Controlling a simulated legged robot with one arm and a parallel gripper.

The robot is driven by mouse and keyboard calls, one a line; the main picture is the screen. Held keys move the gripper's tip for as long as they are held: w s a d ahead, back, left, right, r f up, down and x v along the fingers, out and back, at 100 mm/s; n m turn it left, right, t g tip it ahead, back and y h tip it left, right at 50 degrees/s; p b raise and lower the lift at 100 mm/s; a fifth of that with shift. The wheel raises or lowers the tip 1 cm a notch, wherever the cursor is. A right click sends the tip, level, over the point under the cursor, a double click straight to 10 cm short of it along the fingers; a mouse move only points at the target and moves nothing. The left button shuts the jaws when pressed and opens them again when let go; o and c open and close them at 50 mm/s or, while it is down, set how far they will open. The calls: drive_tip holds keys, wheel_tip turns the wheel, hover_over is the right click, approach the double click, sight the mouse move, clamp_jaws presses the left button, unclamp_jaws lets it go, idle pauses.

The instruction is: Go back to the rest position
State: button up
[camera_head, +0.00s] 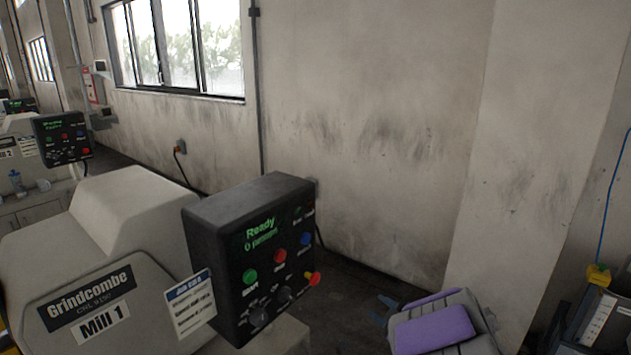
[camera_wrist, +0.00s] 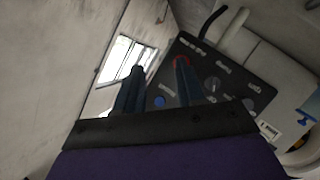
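My gripper (camera_head: 383,309) is at the lower right in the head view, its dark blue fingers beside the purple end of my arm. It is to the right of the black control box (camera_head: 255,265) and apart from it in that view. In the wrist view my gripper (camera_wrist: 160,67) shows two fingers spread with nothing between them. The control box face (camera_wrist: 235,82) lies beyond them, tilted; the right fingertip overlaps a red button in the picture. A blue button (camera_wrist: 160,102) shows between the fingers. The box's screen (camera_head: 262,232) reads "Ready" in green.
The box stands by the pale Mill 1 housing (camera_head: 95,265), with a paper label (camera_head: 190,304) at its side. A second control box (camera_head: 62,137) is farther left. A stained wall (camera_head: 375,130) is behind. Grey bins (camera_head: 597,320) stand at the right edge.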

drive_tip(key=d+r+m+h, duration=0.3)
drive_tip(key=d+h, duration=0.1)
drive_tip(key=d, duration=0.1)
drive_tip(key=s+d+r+m+g+h, duration=0.2)
drive_tip(key=s+d+m+g+h, duration=0.15)
drive_tip(key=s, duration=0.35)
drive_tip(key=s+d+r+m+g+h, duration=0.1)
drive_tip(key=s+d+m+g+h, duration=0.1)
drive_tip(key=s+d+m+h, duration=0.3)
drive_tip(key=s+a+g+y, duration=0.2)
drive_tip(key=s+a, duration=0.3)
drive_tip(key=s, duration=0.5)
drive_tip(key=s+a+m+g+y, duration=0.1)
drive_tip(key=s+a+g, duration=0.3)
drive_tip(key=s, duration=0.7)
drive_tip(key=s+a+m+g+y, duration=0.1)
drive_tip(key=s+a+g+y, duration=0.2)
drive_tip(key=s+a, duration=0.4)
drive_tip(key=s, duration=0.4)
drive_tip(key=shift+s+a+f, duration=0.2)
drive_tip(key=shift+a+f, duration=0.05)
drive_tip(key=shift+f, duration=0.15)
drive_tip(key=shift+a+g, duration=0.1)
drive_tip(key=shift+g, duration=0.15)
